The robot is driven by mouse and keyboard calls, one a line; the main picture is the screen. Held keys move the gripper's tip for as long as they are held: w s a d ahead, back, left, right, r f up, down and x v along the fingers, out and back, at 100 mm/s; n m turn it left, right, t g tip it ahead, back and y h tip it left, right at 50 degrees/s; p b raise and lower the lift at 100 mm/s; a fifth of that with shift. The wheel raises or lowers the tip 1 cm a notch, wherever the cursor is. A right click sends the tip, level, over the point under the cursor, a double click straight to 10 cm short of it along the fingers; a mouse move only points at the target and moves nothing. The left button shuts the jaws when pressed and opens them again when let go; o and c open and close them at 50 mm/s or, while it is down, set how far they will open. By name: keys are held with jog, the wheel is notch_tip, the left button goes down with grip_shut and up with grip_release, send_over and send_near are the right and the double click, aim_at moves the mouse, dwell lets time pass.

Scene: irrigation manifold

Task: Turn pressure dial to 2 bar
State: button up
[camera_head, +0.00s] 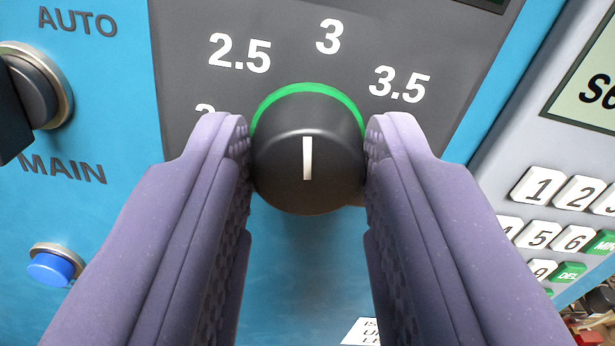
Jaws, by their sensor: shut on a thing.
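The pressure dial (290,165) is a round black knob with a white pointer line and a green arc behind its upper edge. It sits on a dark grey scale plate (200,95) marked 2.5, 3 and 3.5. The pointer line stands about upright in the picture, towards the 3. A further number at the left, perhaps 2, is mostly hidden by my left finger. My gripper (307,150) has its two purple fingers on either side of the knob, shut on it. The lower part of the scale is hidden behind the fingers.
A black selector switch (35,90) between AUTO and MAIN labels stands out at the left. A blue push button (50,268) is below it. A grey keypad panel (555,140) with white and green keys is at the right.

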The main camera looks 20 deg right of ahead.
jog(key=n+b, duration=0.2)
jog(key=n, duration=0.1)
jog(key=shift+f+n+b, duration=0.15)
jog(key=shift+n+b, duration=0.15)
jog(key=shift+n, duration=0.1)
jog(key=n+b, duration=0.1)
jog(key=n, duration=0.2)
jog(key=shift+a, duration=0.1)
jog(key=n+b, duration=0.1)
jog(key=n, duration=0.4)
jog(key=shift+n, duration=1.9)
jog(key=o, duration=1)
